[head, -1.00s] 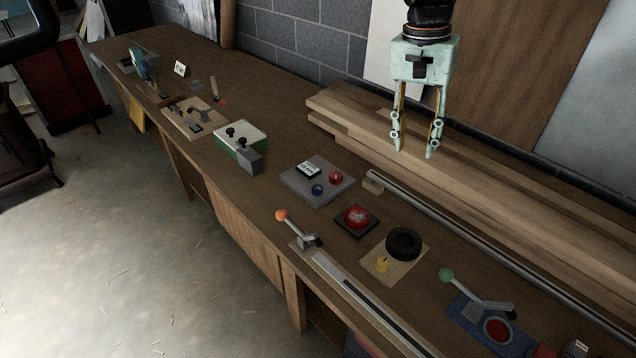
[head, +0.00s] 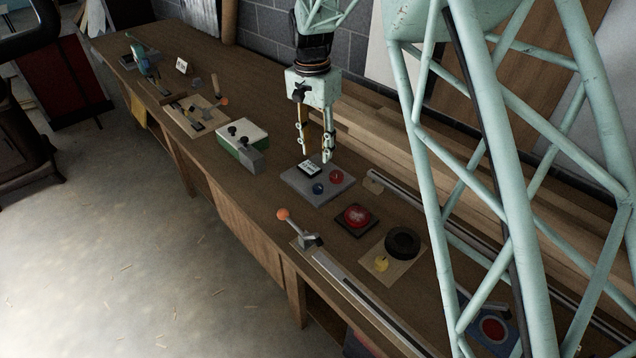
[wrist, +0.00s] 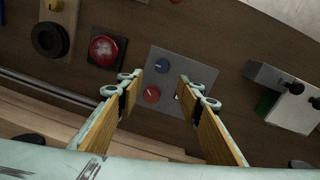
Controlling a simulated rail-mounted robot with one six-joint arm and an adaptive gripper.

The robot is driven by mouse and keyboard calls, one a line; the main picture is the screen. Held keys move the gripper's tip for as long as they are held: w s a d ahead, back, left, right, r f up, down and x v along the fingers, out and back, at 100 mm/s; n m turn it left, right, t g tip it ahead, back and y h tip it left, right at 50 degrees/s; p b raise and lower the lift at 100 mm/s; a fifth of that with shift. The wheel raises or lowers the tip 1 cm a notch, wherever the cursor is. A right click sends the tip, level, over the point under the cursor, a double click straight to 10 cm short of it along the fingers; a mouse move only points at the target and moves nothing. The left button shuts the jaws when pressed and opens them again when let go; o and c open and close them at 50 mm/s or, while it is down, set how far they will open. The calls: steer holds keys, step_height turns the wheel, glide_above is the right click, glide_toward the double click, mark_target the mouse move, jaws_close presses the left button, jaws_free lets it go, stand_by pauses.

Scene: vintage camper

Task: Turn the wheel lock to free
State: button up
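A black wheel (head: 402,243) sits on a beige plate (head: 408,266) with a small yellow knob (head: 381,264) beside it. I take the wheel and knob to be the wheel lock; no readable label shows. In the wrist view the black wheel (wrist: 50,40) is at the upper left, with the yellow knob (wrist: 54,5) cut by the top edge. My gripper (head: 315,153) is open and empty, pointing down above a grey panel (head: 318,187), to the left of and behind the wheel plate in the head view. Its fingers also show apart in the wrist view (wrist: 160,88).
The grey panel carries a blue knob (head: 318,189) and a red knob (head: 336,177). A red button (head: 357,215) lies between panel and wheel plate. An orange-ball lever (head: 283,214) stands at the front edge. Stacked planks (head: 365,140) lie behind. My arm hides the bench's right part.

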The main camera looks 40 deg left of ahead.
mark_target(317, 186)
steer(key=shift+s+a+f, duration=0.1)
steer(key=shift+a+f, duration=0.05)
steer(key=shift+a, duration=0.1)
steer(key=shift+f, duration=0.1)
steer(key=shift+d+f, duration=0.2)
steer(key=shift+f, duration=3.2)
steer(key=shift+d+f, duration=0.15)
steer(key=shift+f, duration=3.25)
steer(key=shift+c, duration=0.3)
steer(key=c, duration=0.8)
